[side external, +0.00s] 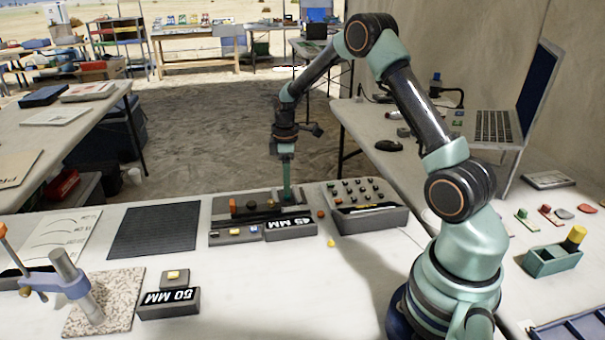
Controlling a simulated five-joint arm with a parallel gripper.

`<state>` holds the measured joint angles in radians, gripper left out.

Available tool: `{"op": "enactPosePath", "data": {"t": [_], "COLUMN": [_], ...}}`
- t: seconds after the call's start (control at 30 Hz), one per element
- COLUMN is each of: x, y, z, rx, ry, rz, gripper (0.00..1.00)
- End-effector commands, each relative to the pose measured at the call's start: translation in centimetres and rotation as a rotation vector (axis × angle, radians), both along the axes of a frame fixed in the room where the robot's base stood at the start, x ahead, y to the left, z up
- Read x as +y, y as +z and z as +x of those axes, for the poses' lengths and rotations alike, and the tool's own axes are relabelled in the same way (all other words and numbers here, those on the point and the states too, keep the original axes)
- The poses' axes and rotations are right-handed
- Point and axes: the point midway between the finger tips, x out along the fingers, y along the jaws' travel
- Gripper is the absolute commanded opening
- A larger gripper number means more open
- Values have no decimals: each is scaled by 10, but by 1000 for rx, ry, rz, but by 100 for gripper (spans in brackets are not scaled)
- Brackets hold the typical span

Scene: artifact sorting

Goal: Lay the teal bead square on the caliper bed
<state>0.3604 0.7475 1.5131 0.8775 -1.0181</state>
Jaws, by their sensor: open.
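My gripper (287,198) points straight down over the right part of a dark grey block assembly that carries a "45 MM" label (290,228). It is open; its fingertips are small here, and I cannot tell whether anything lies between them. I cannot make out a teal bead clearly; it may be hidden by the gripper, whose own colour is teal. The dark bed (240,217) behind the label may be the caliper bed. An orange piece (233,203) and a dark red piece (251,206) sit on it, left of the gripper.
A pegged grey box (372,218) stands just right of the gripper. A yellow bead (331,243) lies on the white table. A black mat (155,230), a "50 MM" block (168,303) and a clamp stand (75,280) are at left. The front middle table is clear.

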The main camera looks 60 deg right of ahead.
Motion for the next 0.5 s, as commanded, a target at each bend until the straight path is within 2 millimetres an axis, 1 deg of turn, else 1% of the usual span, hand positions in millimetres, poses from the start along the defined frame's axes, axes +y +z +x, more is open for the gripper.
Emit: {"op": "enactPosePath", "data": {"t": [0.03,0.2,0.33,0.5], "x": [0,0,0,0], "y": [13,47,68,83], "z": [1,1,1,0], "rx": [-5,-3,-3,0], "ry": [0,0,0,0], "rz": [-1,-1,-1,0], "gripper": [52,52,52,52]}}
